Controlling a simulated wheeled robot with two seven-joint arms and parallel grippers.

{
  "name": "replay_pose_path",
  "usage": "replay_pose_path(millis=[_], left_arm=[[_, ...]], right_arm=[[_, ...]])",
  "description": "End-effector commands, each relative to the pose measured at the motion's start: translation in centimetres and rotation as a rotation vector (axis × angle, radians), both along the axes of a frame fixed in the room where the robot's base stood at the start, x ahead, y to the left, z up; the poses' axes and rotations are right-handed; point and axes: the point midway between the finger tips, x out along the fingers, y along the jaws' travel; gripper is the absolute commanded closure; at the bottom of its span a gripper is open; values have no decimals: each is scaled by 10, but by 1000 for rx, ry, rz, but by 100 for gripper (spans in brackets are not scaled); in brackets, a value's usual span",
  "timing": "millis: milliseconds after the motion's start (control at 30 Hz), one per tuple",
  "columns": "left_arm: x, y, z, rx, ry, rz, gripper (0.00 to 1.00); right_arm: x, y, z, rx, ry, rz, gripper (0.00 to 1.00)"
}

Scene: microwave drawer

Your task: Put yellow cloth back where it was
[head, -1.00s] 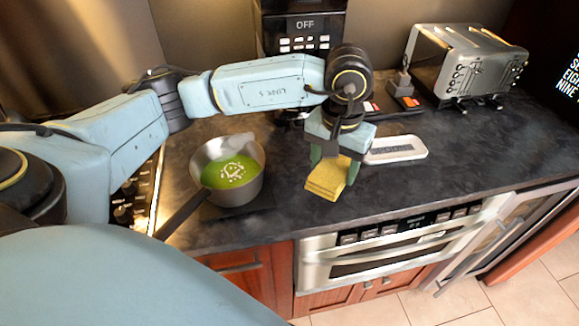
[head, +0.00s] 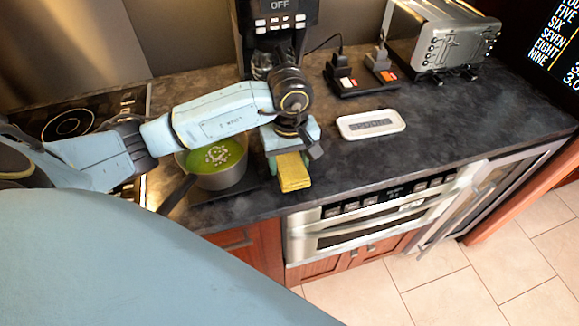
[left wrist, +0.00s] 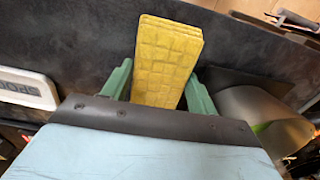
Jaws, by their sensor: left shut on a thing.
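The yellow cloth (head: 293,173) is a folded, textured block held at the counter's front edge, right of the saucepan. My left gripper (head: 290,160) points down and is shut on it. In the left wrist view the cloth (left wrist: 167,62) stands between the two green fingers (left wrist: 160,88). I cannot tell whether the cloth touches the counter. A white tray with a grey label (head: 371,124) lies on the counter to the right of the gripper, with nothing on it; it also shows at the left of the left wrist view (left wrist: 25,88). My right gripper is not in view.
A saucepan of green soup (head: 216,160) stands close left of the gripper, its dark handle toward me. A coffee maker (head: 277,30) is behind, with a power strip (head: 362,80) and toaster (head: 440,38) at the back right. Counter right of the tray is clear.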

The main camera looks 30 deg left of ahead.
Motion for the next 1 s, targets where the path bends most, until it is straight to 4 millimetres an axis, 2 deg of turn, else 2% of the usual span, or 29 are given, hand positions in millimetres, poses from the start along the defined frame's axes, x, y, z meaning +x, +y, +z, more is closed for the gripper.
replay_pose_path(millis=[100, 200, 567, 600, 733, 1000], left_arm=[[-1, 0, -19, -1, 6, 0, 63], [-1, 0, -28, -1, 2, -1, 63], [0, 0, -32, 1, 0, -2, 63], [0, 0, -31, 1, 1, -2, 36], [0, 0, -30, 1, 1, -2, 20], [0, 0, -30, 0, 1, -2, 20]], right_arm=[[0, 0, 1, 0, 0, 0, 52], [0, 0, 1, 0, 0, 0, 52], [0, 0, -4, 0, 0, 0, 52], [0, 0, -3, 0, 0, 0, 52], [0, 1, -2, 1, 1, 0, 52], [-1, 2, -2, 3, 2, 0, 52]])
